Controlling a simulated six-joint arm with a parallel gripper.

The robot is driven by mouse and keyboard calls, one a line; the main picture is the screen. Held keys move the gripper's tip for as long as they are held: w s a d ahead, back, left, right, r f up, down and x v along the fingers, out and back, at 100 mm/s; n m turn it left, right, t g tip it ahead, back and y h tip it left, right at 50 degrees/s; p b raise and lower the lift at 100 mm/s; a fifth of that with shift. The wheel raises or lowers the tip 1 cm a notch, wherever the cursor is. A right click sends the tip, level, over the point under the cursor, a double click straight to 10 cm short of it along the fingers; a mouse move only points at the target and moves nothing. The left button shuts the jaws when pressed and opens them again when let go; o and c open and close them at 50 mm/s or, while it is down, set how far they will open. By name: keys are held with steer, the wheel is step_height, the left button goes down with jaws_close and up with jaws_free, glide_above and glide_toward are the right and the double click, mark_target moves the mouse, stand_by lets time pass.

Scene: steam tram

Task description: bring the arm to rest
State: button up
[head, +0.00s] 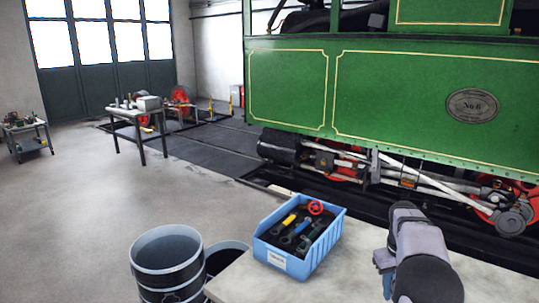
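My arm (422,262) shows at the lower right, in front of the green tram and above the pale worktop. My gripper is not clearly seen; a blue-grey part (384,262) shows at the left side of the arm, and I cannot make out any fingertips. Nothing held can be seen. The blue bin (283,262) stands on the worktop to the left of the arm, apart from it. Several tools (296,232) with yellow, blue and dark parts and a red handwheel (315,208) lie in the bin.
The pale worktop (345,270) is clear between the bin and my arm. Two dark drums (167,262) stand left of the worktop. The green steam tram (420,95) stands behind, with rods and red wheels below. Two small tables (137,112) stand farther back on open floor.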

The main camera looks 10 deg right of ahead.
steer(key=s+a, duration=0.4)
steer(key=a, duration=0.5)
steer(key=s+a, duration=0.4)
steer(key=a, duration=0.5)
steer(key=s+a+f+y, duration=0.1)
steer(key=s+a+f, duration=0.1)
steer(key=s+a, duration=0.5)
steer(key=s+a+f+y, duration=0.15)
steer(key=s+a, duration=0.25)
steer(key=s, duration=0.5)
step_height(320, 180, down, 7)
steer(key=b, duration=0.6)
steer(key=shift+w+a+n+h, duration=0.2)
steer(key=shift+n+h, duration=0.1)
steer(key=shift+h, duration=0.15)
steer(key=shift+r, duration=0.1)
steer(key=shift+c, duration=0.5)
